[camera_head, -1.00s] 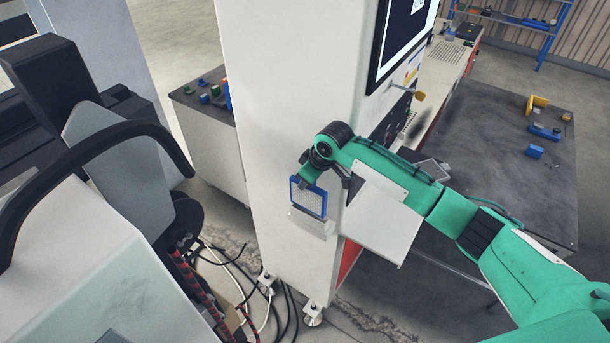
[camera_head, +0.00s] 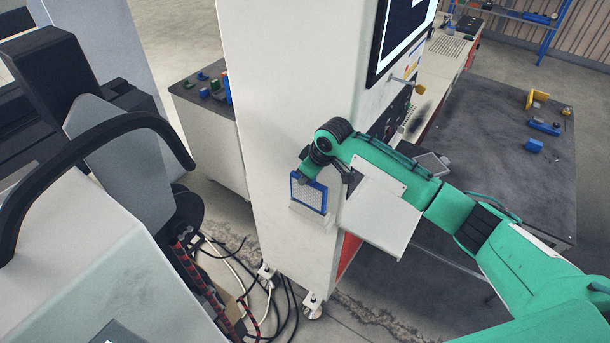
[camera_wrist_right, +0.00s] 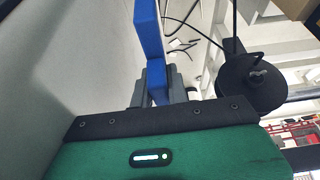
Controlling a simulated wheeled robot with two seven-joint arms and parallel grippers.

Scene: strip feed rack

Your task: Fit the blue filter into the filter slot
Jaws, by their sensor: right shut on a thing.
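The blue filter (camera_head: 309,193) is a thin square with a blue frame and a pale mesh face. It stands upright against the side of the white cabinet, just at the pale filter slot (camera_head: 310,217), a small ledge-like holder on that side. Its lower edge meets or overlaps the holder; I cannot tell how deep it sits. My right gripper (camera_head: 305,178) is shut on the filter's upper edge. In the right wrist view the filter (camera_wrist_right: 149,35) shows edge-on as a blue strip between the grey fingers (camera_wrist_right: 157,95). My left gripper is not in view.
The tall white cabinet (camera_head: 265,110) with a screen (camera_head: 403,35) stands close beside my right arm. Cables (camera_head: 285,310) lie on the floor near its feet. A dark table (camera_head: 490,130) at the right holds blue and yellow parts. Another bench (camera_head: 205,110) stands behind left.

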